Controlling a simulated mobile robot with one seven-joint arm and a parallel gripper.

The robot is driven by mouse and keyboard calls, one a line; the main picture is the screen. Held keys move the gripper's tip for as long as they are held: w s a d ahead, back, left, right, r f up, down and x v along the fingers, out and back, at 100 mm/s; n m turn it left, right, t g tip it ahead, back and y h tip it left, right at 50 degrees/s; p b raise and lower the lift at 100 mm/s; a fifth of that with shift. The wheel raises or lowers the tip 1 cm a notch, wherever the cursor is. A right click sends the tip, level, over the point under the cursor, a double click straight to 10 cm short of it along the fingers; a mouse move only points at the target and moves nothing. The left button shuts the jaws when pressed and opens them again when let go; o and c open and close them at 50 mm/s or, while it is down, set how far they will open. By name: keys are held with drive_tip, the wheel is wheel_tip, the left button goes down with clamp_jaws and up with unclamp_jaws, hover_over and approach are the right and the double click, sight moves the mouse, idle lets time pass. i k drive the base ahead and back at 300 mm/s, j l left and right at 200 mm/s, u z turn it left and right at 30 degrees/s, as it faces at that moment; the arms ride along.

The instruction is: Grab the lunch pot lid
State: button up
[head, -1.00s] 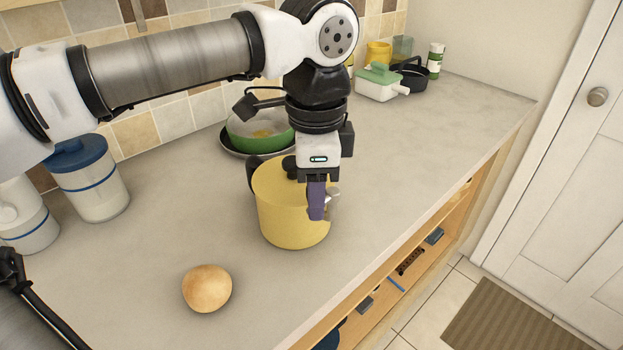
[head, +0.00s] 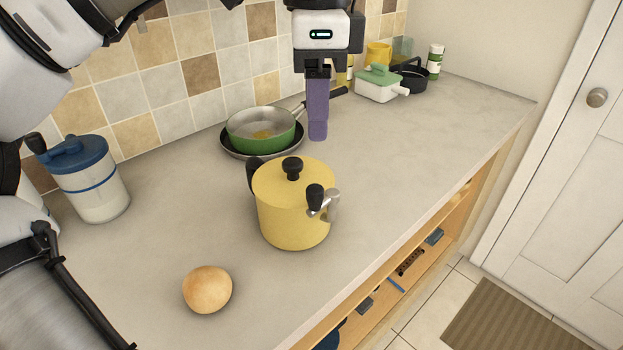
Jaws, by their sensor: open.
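A yellow pot (head: 290,220) stands upright on the counter, with a dark handle on its left and a metal and black handle at its right front. Its yellow lid (head: 270,180) sits on top and has a black knob (head: 292,167) in the middle. My gripper (head: 318,138) hangs pointing down, above and behind the pot, clear of the lid. It is open and holds nothing that I can see. Its purple fingers overlap one another from this side, so the gap between them is hidden.
A green pan (head: 262,130) rests in a dark pan behind the pot. A round bun (head: 207,289) lies at the front left. A blue-lidded jar (head: 88,180) stands at left. A white-green dish (head: 379,84) is at the back right. The counter right of the pot is clear.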

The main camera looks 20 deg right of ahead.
sight(282, 183)
drive_tip(key=k, duration=1)
